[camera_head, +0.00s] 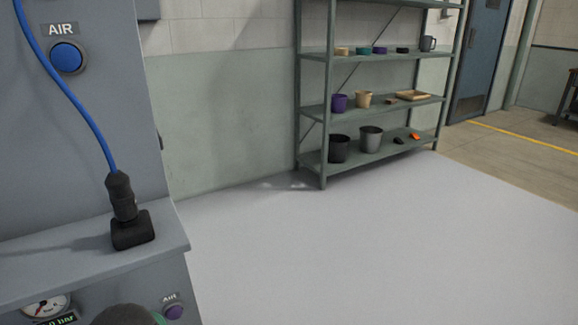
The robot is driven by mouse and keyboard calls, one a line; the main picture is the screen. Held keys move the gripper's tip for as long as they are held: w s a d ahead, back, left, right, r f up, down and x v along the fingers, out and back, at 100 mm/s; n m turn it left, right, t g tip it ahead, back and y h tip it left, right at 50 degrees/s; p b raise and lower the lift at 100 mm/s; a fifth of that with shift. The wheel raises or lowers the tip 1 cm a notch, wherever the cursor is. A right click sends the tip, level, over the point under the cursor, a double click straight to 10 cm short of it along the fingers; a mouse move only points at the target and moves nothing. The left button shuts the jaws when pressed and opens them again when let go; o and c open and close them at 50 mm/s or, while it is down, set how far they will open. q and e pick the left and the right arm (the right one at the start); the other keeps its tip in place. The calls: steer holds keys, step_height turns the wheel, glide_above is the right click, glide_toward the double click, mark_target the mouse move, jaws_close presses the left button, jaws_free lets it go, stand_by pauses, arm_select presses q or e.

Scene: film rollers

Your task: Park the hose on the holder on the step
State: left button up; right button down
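The blue hose (77,104) hangs down in a curve from the upper left of the grey machine in the head view. Its black end piece (122,195) stands nearly upright at the black block-shaped holder (132,230). The holder sits on the grey step (60,262) of the machine. The end piece meets the top of the holder; how deep it sits cannot be seen. Neither of my grippers shows in the view, and nothing grips the hose.
A blue button (67,57) marked AIR is on the panel above. Below the step are a gauge (45,305), a purple button (173,311) and a dark rounded thing (124,316), cut off. A shelf rack (326,110) stands behind; the pale floor (370,250) is clear.

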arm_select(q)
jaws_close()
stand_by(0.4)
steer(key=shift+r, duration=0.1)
